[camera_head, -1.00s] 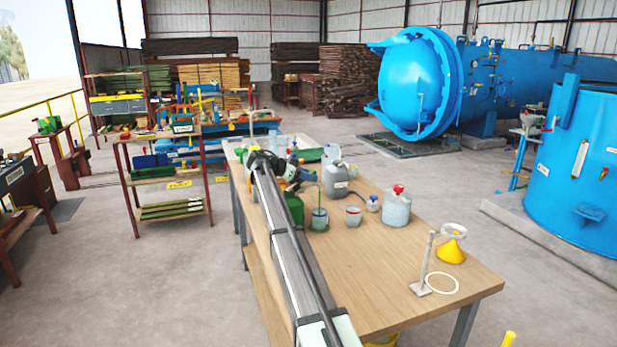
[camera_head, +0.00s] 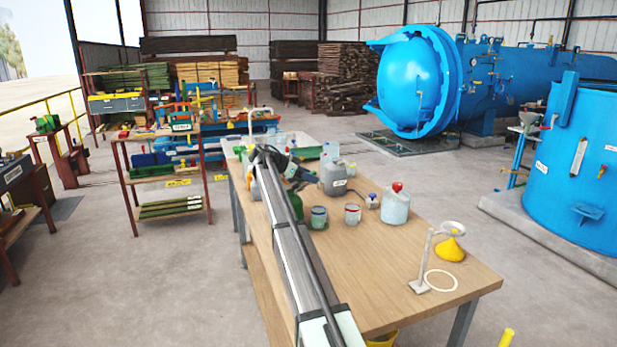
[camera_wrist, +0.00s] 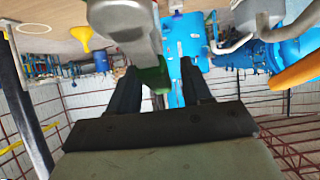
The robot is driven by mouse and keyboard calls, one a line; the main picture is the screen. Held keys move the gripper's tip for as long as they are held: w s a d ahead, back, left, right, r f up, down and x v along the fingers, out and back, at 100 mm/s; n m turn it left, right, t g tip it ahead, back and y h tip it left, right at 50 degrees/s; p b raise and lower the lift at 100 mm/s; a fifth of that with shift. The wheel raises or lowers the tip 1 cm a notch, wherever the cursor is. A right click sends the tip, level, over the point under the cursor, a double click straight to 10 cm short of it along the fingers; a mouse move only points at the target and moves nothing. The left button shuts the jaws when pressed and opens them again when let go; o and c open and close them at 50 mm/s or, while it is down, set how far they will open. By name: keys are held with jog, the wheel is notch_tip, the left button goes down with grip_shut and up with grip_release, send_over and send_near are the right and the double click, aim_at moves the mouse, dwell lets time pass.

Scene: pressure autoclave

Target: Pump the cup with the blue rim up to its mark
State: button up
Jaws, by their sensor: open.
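The cup with the blue rim (camera_head: 318,217) stands upright on the wooden table, right of my forearm. A cup with a red rim (camera_head: 352,214) stands to its right. Their marks and fill levels are too small to read. A pale hooked spout (camera_head: 251,118) rises behind my arm; its lower part is hidden. My gripper (camera_wrist: 160,88) is open. In the upside-down wrist view, a green thing (camera_wrist: 152,77) shows between or beyond the fingers, and I cannot tell if it touches them. A large pale grey body (camera_wrist: 125,22) fills the near view.
A grey canister (camera_head: 334,179), a small blue-capped bottle (camera_head: 372,202) and a red-capped jug (camera_head: 396,206) stand near the cups. A ring stand (camera_head: 425,265), yellow funnel (camera_head: 450,249) and white ring (camera_head: 441,281) are at the right. The table's front middle is clear.

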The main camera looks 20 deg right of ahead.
jog(key=v, duration=1.3)
jog(key=shift+a+r, duration=0.2)
jog(key=shift+a, duration=0.15)
